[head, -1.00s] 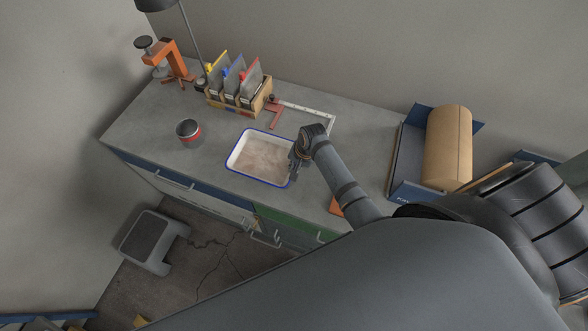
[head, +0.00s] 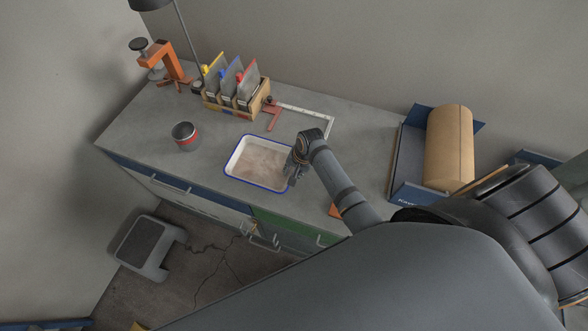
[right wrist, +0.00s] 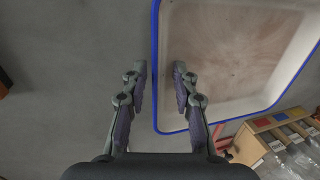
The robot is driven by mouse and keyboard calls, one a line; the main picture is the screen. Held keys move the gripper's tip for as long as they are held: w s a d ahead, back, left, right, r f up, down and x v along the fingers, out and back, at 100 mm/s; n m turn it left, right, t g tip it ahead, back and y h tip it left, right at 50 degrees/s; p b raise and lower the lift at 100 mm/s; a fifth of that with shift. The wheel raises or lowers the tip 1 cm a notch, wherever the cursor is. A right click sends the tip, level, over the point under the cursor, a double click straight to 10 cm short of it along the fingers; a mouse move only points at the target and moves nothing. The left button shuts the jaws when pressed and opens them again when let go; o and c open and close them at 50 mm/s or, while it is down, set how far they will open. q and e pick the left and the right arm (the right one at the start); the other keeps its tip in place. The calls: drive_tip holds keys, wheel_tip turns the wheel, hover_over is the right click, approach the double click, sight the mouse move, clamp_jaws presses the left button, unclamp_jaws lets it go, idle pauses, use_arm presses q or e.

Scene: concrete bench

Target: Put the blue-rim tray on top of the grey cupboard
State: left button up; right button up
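The blue-rim tray (head: 232,158) lies flat on the grey bench, with a white inside and brownish marks on its floor. My right gripper (head: 292,176) is at the tray's right edge in the head view. In the right wrist view, the two fingers of my right gripper (right wrist: 160,80) are apart, one on each side of the tray's blue rim (right wrist: 155,50). One finger is over the inside and the other outside; a gap shows beside the rim. My left gripper is not in view. I cannot make out a grey cupboard in these views.
A dark cup with a red band (head: 186,137) is to the left. A brown paper roll (head: 449,148) is on the right. A step stool (head: 146,247) stands on the floor.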

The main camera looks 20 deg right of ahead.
drive_tip(key=v, duration=1.2)
drive_tip(key=shift+b, duration=0.35)
